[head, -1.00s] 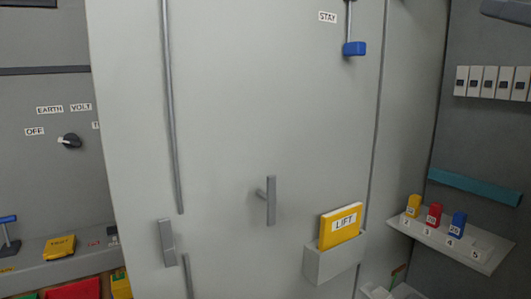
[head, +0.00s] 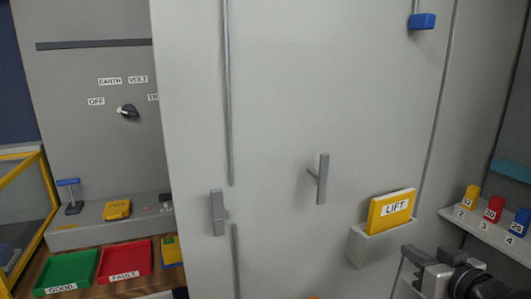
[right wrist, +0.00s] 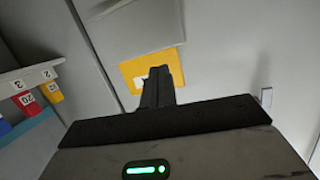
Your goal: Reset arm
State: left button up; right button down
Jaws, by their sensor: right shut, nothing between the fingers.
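My right gripper (head: 415,262) is at the lower right of the head view, below and to the right of the yellow LIFT card (head: 391,208). Its fingers are shut with nothing between them. In the right wrist view the closed fingers (right wrist: 157,88) overlap the yellow card behind them. My left gripper is out of view.
A large grey cabinet door (head: 290,100) with a handle (head: 320,179) and a card holder (head: 380,245) fills the middle. A shelf (head: 490,232) with coloured numbered blocks is at right. Green (head: 70,269) and red (head: 125,260) trays sit at lower left.

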jog(key=s+a+f+g, duration=0.2)
jog(key=s+a+f, duration=0.6)
jog(key=s+f, duration=0.2)
jog(key=s+a+f+n+g, duration=0.1)
jog(key=s+a+f+g, duration=0.1)
jog(key=s+a+f, duration=0.6)
notch_tip(320, 180, down, 6)
jog(key=shift+s+r+g, duration=0.15)
jog(key=shift+s+g, duration=0.15)
jog(key=shift+s, duration=0.55)
